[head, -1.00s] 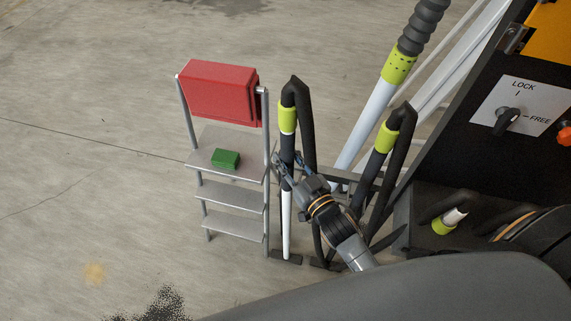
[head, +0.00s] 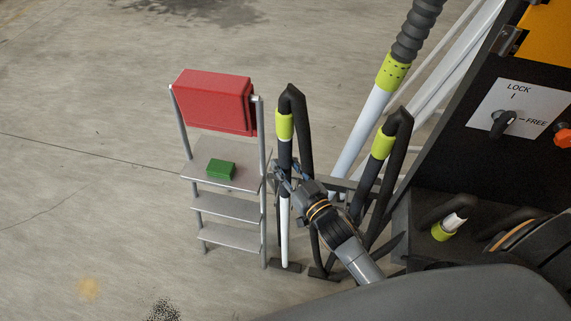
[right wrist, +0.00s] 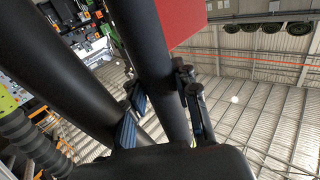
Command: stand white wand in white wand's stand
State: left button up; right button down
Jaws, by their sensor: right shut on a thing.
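A wand (head: 284,218) with a white lower tube, a black upper part and a yellow-green band stands nearly upright, its black hose looping over at the top. My right gripper (head: 283,182) is shut on its black section, just above the white tube. In the right wrist view the fingers (right wrist: 163,108) lie on both sides of a black tube (right wrist: 150,65). A dark foot plate (head: 286,267), apparently part of the stand, lies at the wand's lower end. I cannot tell whether the tip touches it. My left gripper is not in view.
A grey step stool (head: 228,206) with a red box (head: 212,101) and a green box (head: 221,170) stands close left. A machine panel (head: 519,120) is at right. Floor farther left is clear.

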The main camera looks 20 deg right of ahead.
jog(key=shift+f, duration=0.2)
dwell(0.5)
jog(key=c, duration=0.9)
grip_release()
jog(key=shift+o, duration=0.8)
jog(key=shift+s+f, duration=0.1)
jog(key=shift+f, duration=0.15)
jog(key=shift+o, duration=0.7)
jog(key=shift+r, duration=0.1)
jog(key=shift+s, duration=0.1)
jog(key=s+d, duration=0.2)
jog(key=s, duration=0.9)
jog(key=shift+s+d, duration=0.2)
jog(key=shift+s, duration=0.1)
